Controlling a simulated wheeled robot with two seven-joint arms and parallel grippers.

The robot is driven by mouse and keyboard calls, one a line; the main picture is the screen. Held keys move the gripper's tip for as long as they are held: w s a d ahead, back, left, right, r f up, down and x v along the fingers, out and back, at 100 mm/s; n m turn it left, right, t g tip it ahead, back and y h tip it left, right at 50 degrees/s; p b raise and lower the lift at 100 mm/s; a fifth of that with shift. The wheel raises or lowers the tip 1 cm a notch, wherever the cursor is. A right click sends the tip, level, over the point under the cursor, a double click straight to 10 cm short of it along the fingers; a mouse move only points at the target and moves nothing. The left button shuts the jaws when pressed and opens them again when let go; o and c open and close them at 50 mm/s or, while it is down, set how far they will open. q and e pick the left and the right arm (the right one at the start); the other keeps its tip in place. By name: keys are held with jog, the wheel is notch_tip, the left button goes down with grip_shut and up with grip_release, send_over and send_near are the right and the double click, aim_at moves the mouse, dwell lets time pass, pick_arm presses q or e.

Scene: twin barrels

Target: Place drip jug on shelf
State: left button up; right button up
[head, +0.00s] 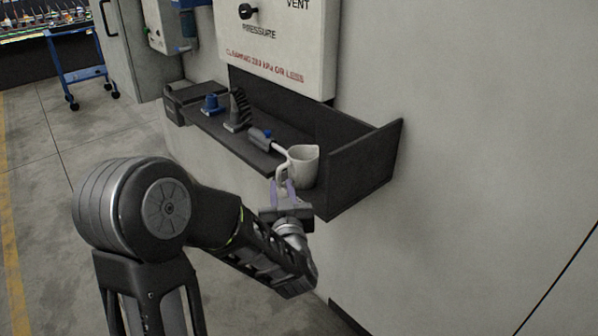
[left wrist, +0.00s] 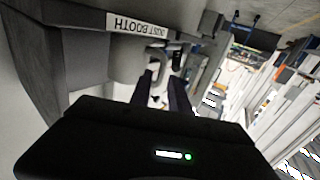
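The drip jug (head: 304,168) is a pale, upright jug with a spout and a loop handle. In the head view it appears to stand on the right part of the dark wall shelf (head: 360,165), near the front edge. Its handle points toward my left gripper (head: 283,190). The fingers are spread apart just below and in front of the handle. The left wrist view shows the two fingers (left wrist: 162,82) with a gap between them, close to the pale jug (left wrist: 156,60). Any contact with the handle is unclear. My right gripper is out of view.
A grey tool with a pale nozzle (head: 262,139), a dark ribbed item (head: 238,108) and a blue fitting (head: 211,103) stand left of the jug. A pressure panel (head: 275,45) hangs above. A blue cart (head: 82,70) stands far left. The floor is open at left.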

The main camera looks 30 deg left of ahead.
aim_at(279, 179)
pick_arm(q)
jog(key=x, duration=0.5)
jog(key=shift+s+p, duration=0.1)
jog(key=shift+p, duration=0.2)
jog(key=shift+c, duration=0.2)
grip_shut()
dwell(1.3)
